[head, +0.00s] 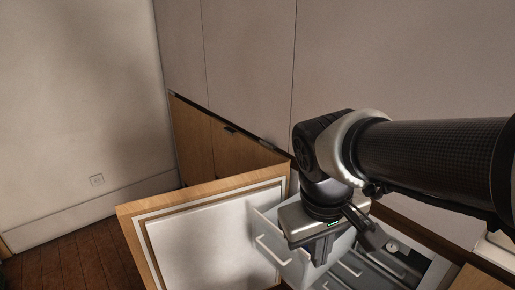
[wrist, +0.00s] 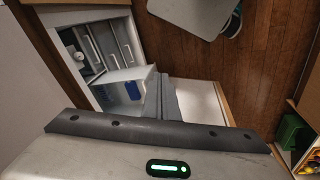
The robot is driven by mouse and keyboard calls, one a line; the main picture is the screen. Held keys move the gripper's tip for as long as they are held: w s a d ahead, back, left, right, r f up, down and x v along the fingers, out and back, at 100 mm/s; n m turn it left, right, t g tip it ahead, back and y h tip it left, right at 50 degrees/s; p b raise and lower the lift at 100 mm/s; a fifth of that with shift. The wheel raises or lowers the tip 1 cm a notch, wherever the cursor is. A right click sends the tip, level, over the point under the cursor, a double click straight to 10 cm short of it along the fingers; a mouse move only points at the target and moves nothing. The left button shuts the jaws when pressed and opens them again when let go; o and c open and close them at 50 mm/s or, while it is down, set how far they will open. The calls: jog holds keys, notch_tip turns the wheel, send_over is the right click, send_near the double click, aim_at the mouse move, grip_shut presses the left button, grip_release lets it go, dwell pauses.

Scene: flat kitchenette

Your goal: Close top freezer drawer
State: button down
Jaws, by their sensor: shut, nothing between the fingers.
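The freezer (head: 424,262) stands open at the lower right of the head view, and its inside shows at the upper left of the wrist view. A white drawer (head: 270,250) with a bar handle is pulled out of it; the wrist view shows this drawer (wrist: 112,92) too, with something blue inside. My gripper (head: 322,254) is shut and empty, pointing down by the pulled-out drawer. In the wrist view the fingertips (wrist: 160,80) appear beside the drawer's right end; I cannot tell if they touch it. My gripper hides part of the drawer.
The open wood-edged door (head: 205,245) with a white inner panel stands left of the drawer. Other drawers (head: 345,275) sit further in. Tall cabinet fronts rise behind. A pale tabletop (wrist: 190,14) and a green bin (wrist: 292,135) stand on the wooden floor.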

aim_at(352, 229)
jog(key=w+a+f+n+t+h, duration=0.2)
jog(key=a+f+n+t+h, duration=0.15)
jog(key=f+n, duration=0.5)
jog(key=w+a+f+n+t+h, duration=0.2)
jog(key=w+a+f+n+h, duration=0.25)
jog(key=f, duration=0.75)
jog(key=w+a+f+n+t+h, duration=0.1)
jog(key=a+f+n+t+h, duration=0.3)
jog(key=f+n, duration=0.55)
jog(key=shift+g+h, duration=0.55)
jog(key=shift+h, duration=0.05)
jog(key=x, duration=0.9)
jog(key=f+x, duration=0.1)
jog(key=x, duration=0.4)
jog(key=shift+s+d+b, duration=0.1)
jog(key=shift+d+b, duration=0.25)
jog(key=shift+d, duration=0.15)
jog(key=shift+d, duration=0.1)
jog(key=b+x, duration=0.1)
jog(key=x, duration=2.7)
jog(key=shift+w+d+b, duration=0.2)
jog(key=shift+d+b, duration=0.1)
jog(key=shift+w+d, duration=0.4)
jog(key=shift+d, duration=0.1)
jog(key=shift+w+d+r, duration=0.15)
